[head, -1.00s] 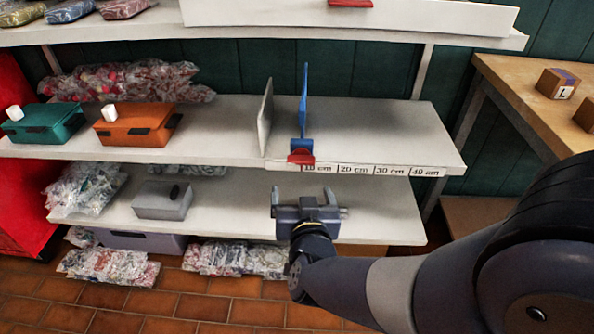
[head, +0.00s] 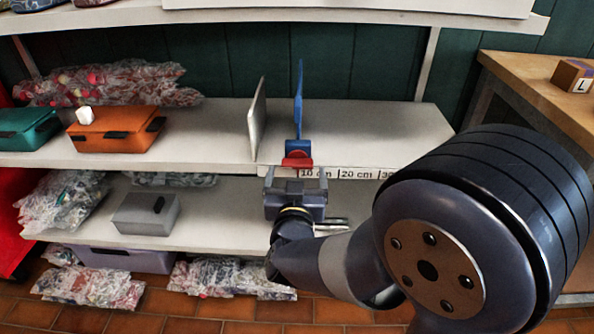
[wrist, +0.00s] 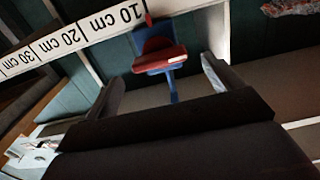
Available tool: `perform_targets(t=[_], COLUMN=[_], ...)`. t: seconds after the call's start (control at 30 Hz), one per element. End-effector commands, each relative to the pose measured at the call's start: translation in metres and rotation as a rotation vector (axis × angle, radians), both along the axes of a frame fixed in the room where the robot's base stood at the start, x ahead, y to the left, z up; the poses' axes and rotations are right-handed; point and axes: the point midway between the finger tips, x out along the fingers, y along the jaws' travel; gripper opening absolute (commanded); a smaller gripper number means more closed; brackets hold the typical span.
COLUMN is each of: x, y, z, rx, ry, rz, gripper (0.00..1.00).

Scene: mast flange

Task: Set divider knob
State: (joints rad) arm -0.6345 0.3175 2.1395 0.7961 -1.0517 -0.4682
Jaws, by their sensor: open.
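The divider is a blue upright panel (head: 299,98) on the middle shelf, with a red knob (head: 297,160) at its foot by the shelf's front edge. The knob is near the 10 cm end of the scale strip (head: 345,174). My gripper (head: 297,175) is open and empty, just below and in front of the knob. In the wrist view, the red knob (wrist: 160,61) lies ahead, between the lines of the two open fingers (wrist: 160,88), and no contact shows. My arm hides the right part of the scale in the head view.
A grey fixed panel (head: 257,117) stands left of the divider. An orange box (head: 115,133) is farther left on the same shelf. A grey box (head: 146,214) and bagged goods are on the lower shelf. A wooden table (head: 530,85) stands at right. The shelf right of the divider is bare.

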Motion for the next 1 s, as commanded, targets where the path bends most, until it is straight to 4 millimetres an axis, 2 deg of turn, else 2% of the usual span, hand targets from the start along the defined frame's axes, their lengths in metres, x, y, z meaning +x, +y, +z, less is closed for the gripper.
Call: perform_targets(t=[0.1,0.2,0.57,1.0], x=[0.018,0.027,0.033,0.032], y=[-0.001,-0.001,-0.001,-0.001], z=[-0.002,-0.001,0.0,0.0], rx=[0.0,-0.001,-0.001,-0.001], ry=[-0.001,-0.001,0.0,0.0], rz=[-0.002,-0.001,0.001,0.001], gripper=[0.87,0.87,0.87,0.53])
